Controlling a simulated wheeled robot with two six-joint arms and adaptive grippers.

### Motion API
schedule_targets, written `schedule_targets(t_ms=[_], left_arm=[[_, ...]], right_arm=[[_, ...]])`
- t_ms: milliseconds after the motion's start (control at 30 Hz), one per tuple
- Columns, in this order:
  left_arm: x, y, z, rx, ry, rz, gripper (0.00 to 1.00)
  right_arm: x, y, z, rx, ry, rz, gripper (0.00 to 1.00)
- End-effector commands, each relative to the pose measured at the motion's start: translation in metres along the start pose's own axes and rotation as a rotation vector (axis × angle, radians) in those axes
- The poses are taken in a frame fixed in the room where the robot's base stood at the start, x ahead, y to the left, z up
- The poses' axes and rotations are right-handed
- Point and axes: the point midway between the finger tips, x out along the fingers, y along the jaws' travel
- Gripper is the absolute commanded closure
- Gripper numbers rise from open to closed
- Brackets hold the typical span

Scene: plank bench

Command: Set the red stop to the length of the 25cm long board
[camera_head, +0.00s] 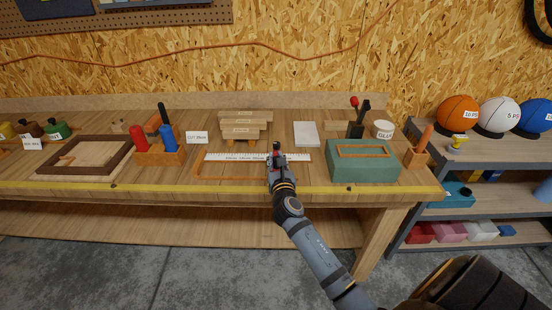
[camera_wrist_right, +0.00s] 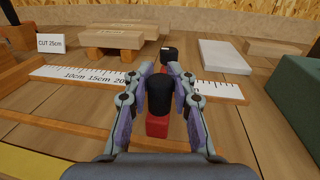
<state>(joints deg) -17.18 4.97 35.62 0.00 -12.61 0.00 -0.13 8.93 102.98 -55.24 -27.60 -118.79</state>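The red stop (camera_wrist_right: 157,125) sits at the ruler, with a black knob (camera_wrist_right: 160,95) on top. My right gripper (camera_wrist_right: 160,70) has its fingers drawn in on either side of the knob and appears shut on it. In the head view the right gripper (camera_head: 276,155) hides most of the stop and part of the white ruler (camera_head: 235,157). In the wrist view the ruler (camera_wrist_right: 75,75) shows 10cm, 15cm and part of a 20 mark; marks behind the fingers are hidden. Labelled boards (camera_head: 243,129) are stacked behind the ruler. My left gripper is not in view.
A white "CUT 25cm" card (camera_head: 197,137) stands left of the boards. A tool holder (camera_head: 160,156) with red and blue handles is further left. A green box (camera_head: 362,170) stands right of the ruler, and a pale flat slab (camera_head: 306,134) lies behind.

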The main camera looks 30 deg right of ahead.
Motion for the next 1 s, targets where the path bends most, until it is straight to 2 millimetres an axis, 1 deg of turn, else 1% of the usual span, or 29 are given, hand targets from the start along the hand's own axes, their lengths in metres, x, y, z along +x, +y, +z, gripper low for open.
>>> schedule_targets(t_ms=[33,133,167,367,433,533,567,667,800,900,1000], left_arm=[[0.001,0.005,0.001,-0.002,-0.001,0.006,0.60],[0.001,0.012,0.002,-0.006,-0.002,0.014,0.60],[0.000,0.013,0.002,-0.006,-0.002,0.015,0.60],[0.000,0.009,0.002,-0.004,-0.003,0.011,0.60],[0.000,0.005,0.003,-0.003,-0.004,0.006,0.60],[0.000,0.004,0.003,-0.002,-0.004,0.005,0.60],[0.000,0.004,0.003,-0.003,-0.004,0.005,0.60],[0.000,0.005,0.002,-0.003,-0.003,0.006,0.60],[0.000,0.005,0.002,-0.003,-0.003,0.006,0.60],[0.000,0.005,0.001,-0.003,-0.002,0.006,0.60],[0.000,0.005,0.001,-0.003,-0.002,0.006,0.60]], right_arm=[[-0.001,0.000,-0.004,0.001,0.007,0.000,0.70],[-0.001,0.000,-0.003,0.002,0.005,0.000,0.56],[-0.001,0.000,-0.003,0.002,0.004,0.000,0.54],[0.000,0.000,-0.001,0.002,0.001,0.000,0.54],[-0.001,0.000,-0.001,0.002,0.001,0.001,0.54],[-0.008,0.001,-0.001,0.002,0.001,0.001,0.54],[-0.013,0.001,-0.002,0.002,0.002,0.001,0.54],[-0.034,0.001,-0.002,0.003,0.004,0.002,0.54],[-0.070,0.000,-0.003,0.005,0.006,0.000,0.54],[-0.092,0.000,-0.003,0.005,0.005,0.000,0.54],[-0.108,0.000,-0.003,0.004,0.006,-0.001,0.54]])
